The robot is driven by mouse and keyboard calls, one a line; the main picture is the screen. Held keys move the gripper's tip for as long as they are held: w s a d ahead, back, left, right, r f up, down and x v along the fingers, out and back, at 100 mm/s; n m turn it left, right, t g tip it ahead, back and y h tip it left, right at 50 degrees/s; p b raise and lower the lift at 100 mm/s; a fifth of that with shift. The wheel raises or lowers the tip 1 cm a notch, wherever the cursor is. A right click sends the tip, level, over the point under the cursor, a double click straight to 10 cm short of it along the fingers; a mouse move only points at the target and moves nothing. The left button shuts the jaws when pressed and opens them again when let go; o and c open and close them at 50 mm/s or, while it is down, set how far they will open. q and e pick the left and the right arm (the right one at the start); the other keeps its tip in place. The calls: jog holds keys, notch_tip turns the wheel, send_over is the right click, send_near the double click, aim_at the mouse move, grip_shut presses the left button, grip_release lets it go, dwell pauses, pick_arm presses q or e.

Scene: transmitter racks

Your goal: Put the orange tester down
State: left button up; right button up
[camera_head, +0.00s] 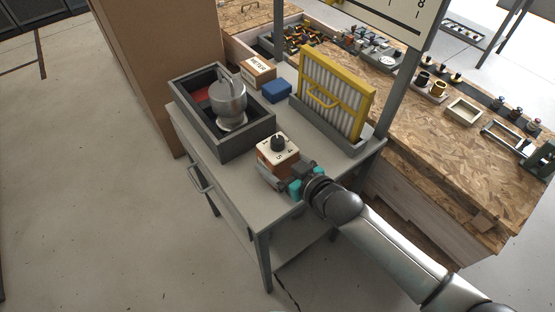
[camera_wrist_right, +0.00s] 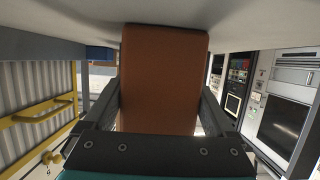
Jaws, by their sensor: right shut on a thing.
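The orange tester (camera_head: 276,156) is a small box with a cream top plate and a black knob. It is upright at the front right part of the grey cart top (camera_head: 222,173). My right gripper (camera_head: 282,181) is shut on it from the near right side. In the right wrist view the tester's orange-brown side (camera_wrist_right: 163,80) fills the space between the two fingers (camera_wrist_right: 160,112). The tester's underside is hidden, so I cannot tell whether it touches the cart top. My left gripper is not in view.
On the cart, a grey bin (camera_head: 213,143) holds a metal pot (camera_head: 229,103), and a yellow-framed filter (camera_head: 334,88) stands in a grey tray. A blue box (camera_head: 277,91) and a METER box (camera_head: 257,71) sit behind. The cart's front strip is bare.

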jog(key=c, duration=0.4)
jog(key=shift+c, duration=0.7)
jog(key=shift+r, duration=0.15)
